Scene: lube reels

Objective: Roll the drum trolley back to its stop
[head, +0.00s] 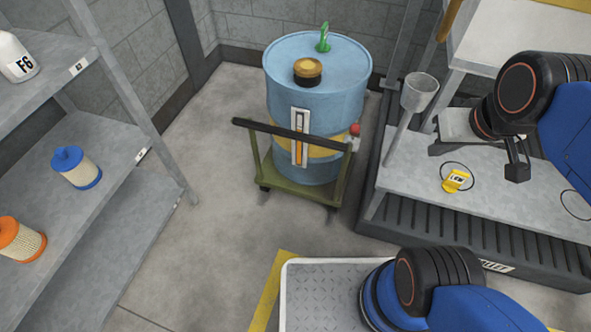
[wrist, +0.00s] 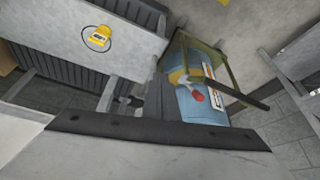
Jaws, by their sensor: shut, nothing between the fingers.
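The drum trolley is an olive-green wheeled frame (head: 298,187) with a dark handle bar (head: 290,135). It stands upright on the concrete floor and carries a blue drum (head: 318,90) with a yellow band. Both trolley frame (wrist: 231,70) and drum (wrist: 185,102) show at the right of the wrist view, tilted. I cannot make out a stop. My gripper (head: 437,124) is right of the trolley above the grey bench, shut and empty, and apart from the handle.
A grey funnel (head: 420,92) stands on a post between trolley and gripper. The grey bench (head: 400,190) on the right holds a yellow tag (head: 457,181). A shelf rack (head: 110,165) with filters stands at left. Floor in front and left of the trolley is clear.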

